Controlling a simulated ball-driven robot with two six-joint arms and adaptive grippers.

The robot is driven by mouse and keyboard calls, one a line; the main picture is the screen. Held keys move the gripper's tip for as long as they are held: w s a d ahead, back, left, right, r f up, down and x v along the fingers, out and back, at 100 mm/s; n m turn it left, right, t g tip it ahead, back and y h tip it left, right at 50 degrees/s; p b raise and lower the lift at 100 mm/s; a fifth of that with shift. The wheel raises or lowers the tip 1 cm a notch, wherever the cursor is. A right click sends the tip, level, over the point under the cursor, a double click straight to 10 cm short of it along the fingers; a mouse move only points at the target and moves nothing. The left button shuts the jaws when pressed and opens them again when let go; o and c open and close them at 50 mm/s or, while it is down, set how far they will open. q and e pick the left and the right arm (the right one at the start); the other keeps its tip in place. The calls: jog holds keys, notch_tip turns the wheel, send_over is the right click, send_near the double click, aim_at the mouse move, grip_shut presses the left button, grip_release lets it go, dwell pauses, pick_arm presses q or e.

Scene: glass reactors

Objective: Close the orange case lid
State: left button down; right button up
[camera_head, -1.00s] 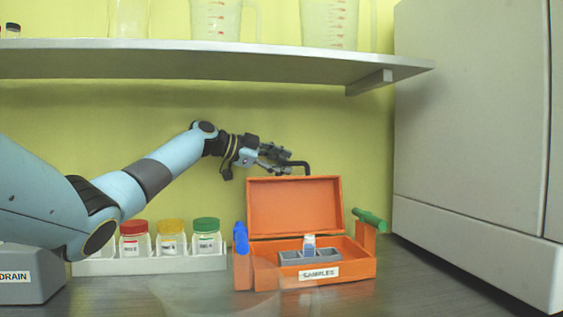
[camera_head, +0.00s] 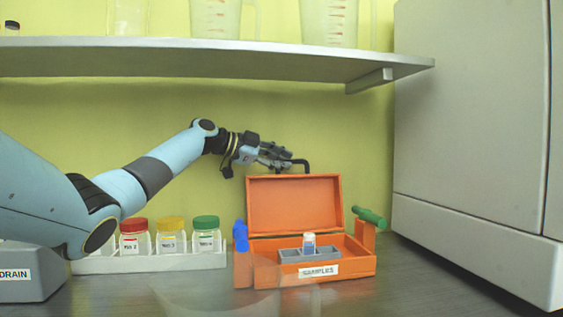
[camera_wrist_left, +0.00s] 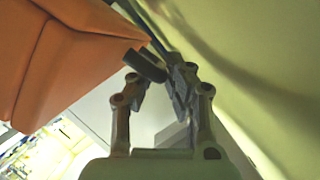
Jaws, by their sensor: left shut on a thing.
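The orange case (camera_head: 265,277), labelled SAMPLES, stands on the dark bench with its lid (camera_head: 293,203) standing open at the back. A black handle (camera_head: 306,165) rises from the lid's top edge. My left gripper (camera_head: 284,160) is shut on this handle, above the lid's top. In the left wrist view, the orange lid (camera_wrist_left: 75,65) fills the upper left, and the dark handle bar (camera_wrist_left: 147,63) meets the fingers (camera_wrist_left: 168,85). A grey insert (camera_head: 292,257) with a white-and-blue vial (camera_head: 309,243) sits inside the case. My right gripper is out of view.
A white rack (camera_head: 150,263) with red-, yellow- and green-lidded jars stands left of the case. Blue (camera_head: 240,236) and green (camera_head: 369,216) handled items flank the case. A shelf (camera_head: 200,60) hangs above; a grey cabinet (camera_head: 475,120) stands right.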

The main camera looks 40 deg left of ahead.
pick_arm(q)
jog(key=shift+s+d+b, duration=0.25)
jog(key=shift+d+b, duration=0.05)
jog(key=shift+b, duration=0.05)
jog(key=s+d+m+t+b, duration=0.2)
jog(key=s+d+m+b, duration=0.3)
jog(key=s+d+b, duration=0.1)
jog(key=d+b, duration=0.1)
jog(key=d, duration=0.1)
jog(key=shift+s+d+r+m+t+y+b, duration=0.15)
jog(key=shift+s+d+m+t+y+b, duration=0.15)
jog(key=shift+s+y+b, duration=0.1)
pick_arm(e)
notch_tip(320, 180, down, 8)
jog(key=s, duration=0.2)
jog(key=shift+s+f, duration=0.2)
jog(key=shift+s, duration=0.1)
pick_arm(q)
jog(key=c, duration=1.3)
grip_release()
jog(key=shift+c, duration=0.2)
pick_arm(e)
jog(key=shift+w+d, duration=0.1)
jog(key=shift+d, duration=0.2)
